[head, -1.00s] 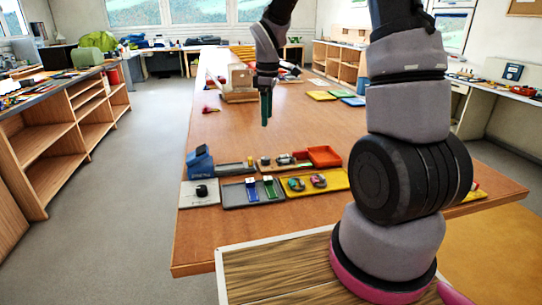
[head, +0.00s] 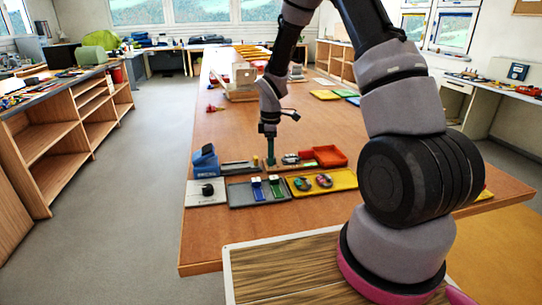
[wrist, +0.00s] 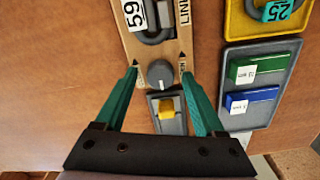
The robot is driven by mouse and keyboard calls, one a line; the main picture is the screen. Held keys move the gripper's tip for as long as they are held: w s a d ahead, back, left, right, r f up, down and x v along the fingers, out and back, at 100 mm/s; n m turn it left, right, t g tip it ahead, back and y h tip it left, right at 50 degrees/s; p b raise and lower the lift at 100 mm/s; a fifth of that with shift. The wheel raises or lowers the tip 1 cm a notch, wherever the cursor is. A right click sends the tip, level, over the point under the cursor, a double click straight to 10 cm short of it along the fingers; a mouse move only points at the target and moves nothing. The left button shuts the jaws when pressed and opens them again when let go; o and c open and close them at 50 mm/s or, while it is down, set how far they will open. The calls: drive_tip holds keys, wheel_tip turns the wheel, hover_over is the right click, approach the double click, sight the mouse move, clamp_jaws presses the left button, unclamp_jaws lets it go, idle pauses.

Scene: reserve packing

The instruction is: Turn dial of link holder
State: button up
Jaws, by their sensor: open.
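The link holder (wrist: 165,25) is a wooden strip in the wrist view, marked "LINK", with a dark metal link (wrist: 150,32) tagged 59 on it. Its grey round dial (wrist: 160,73) sits at the strip's lower end, between small printed marks. My gripper (wrist: 160,77) is open, with one teal finger on each side of the dial. A gap seems to show on both sides; the height of the fingertips is hard to judge. In the head view the holder (head: 292,160) lies behind the trays, and my gripper (head: 271,160) points down at its left end, hiding the dial.
A grey tray (wrist: 233,118) with green and blue blocks lies beside the holder. A yellow tray (head: 340,180) holds two links. A small grey holder (wrist: 155,125) with a yellow piece adjoins the dial end. A blue device (head: 204,160) and red bin (head: 330,155) stand nearby.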

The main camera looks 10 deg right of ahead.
drive_tip(key=shift+f, duration=0.2)
clamp_jaws()
drive_tip(key=shift+m, duration=0.3)
